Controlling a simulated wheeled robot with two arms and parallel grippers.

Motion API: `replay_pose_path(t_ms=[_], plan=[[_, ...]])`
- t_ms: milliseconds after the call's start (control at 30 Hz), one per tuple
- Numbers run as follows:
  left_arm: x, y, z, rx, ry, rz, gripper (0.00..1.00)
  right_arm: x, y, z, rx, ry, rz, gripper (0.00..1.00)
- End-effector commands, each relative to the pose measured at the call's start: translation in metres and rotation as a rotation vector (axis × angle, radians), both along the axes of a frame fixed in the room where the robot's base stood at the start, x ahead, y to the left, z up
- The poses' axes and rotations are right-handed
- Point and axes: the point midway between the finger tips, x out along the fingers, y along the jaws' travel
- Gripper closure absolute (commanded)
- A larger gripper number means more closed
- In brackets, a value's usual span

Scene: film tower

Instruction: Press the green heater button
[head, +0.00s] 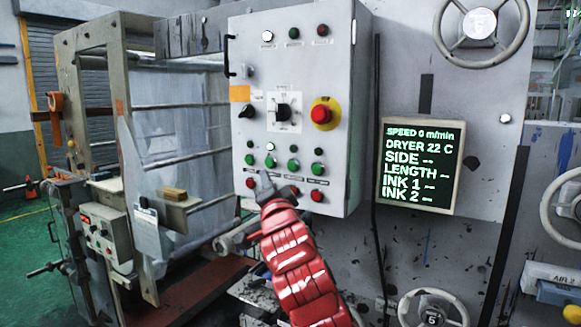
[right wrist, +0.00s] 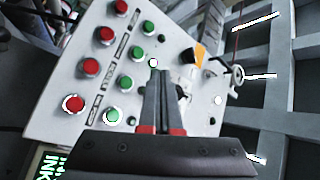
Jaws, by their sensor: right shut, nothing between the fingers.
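The grey control panel (head: 340,100) carries a row of green buttons, including one at the left (head: 249,159), one beside it (head: 270,162), a third (head: 293,165) and one at the right (head: 318,169). Their labels are too small to read, so I cannot tell which is the heater's. My right gripper (head: 266,178), on a red arm, is in front of the panel just below the second green button. Its fingers (right wrist: 157,75) are shut and empty in the right wrist view, beside the green buttons (right wrist: 125,81). Contact with the panel cannot be told. My left gripper is out of view.
Red buttons (head: 318,195) line the panel below the green ones. A red emergency stop (head: 321,114) on yellow and a black rotary switch (head: 283,111) sit above. A display (head: 420,165) right of the panel reads speed 0 and dryer 22 C. Handwheels (head: 480,22) stick out at right.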

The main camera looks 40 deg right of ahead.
Motion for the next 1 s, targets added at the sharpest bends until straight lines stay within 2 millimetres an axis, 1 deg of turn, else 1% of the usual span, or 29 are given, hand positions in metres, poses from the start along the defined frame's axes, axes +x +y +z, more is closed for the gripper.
replay_pose_path(t_ms=[167, 333, 467, 533, 700, 833, 1000], plan=[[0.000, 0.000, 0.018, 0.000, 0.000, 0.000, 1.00, 0.007, -0.016, 0.004, 0.001, 0.006, -0.003, 1.00], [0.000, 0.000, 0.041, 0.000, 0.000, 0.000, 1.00, 0.016, -0.039, 0.007, 0.001, 0.006, -0.003, 1.00], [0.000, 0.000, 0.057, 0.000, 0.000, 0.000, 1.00, 0.022, -0.056, 0.005, 0.002, 0.005, -0.003, 1.00], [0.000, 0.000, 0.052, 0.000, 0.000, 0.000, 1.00, 0.026, -0.063, 0.001, 0.006, 0.003, -0.001, 1.00], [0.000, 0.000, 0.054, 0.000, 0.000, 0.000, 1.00, 0.031, -0.075, 0.001, 0.000, -0.001, 0.001, 1.00], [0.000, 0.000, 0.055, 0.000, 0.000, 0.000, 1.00, 0.032, -0.079, 0.000, 0.001, -0.001, -0.001, 1.00], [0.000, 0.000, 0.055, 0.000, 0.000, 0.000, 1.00, 0.033, -0.080, 0.000, 0.000, -0.001, -0.001, 1.00]])
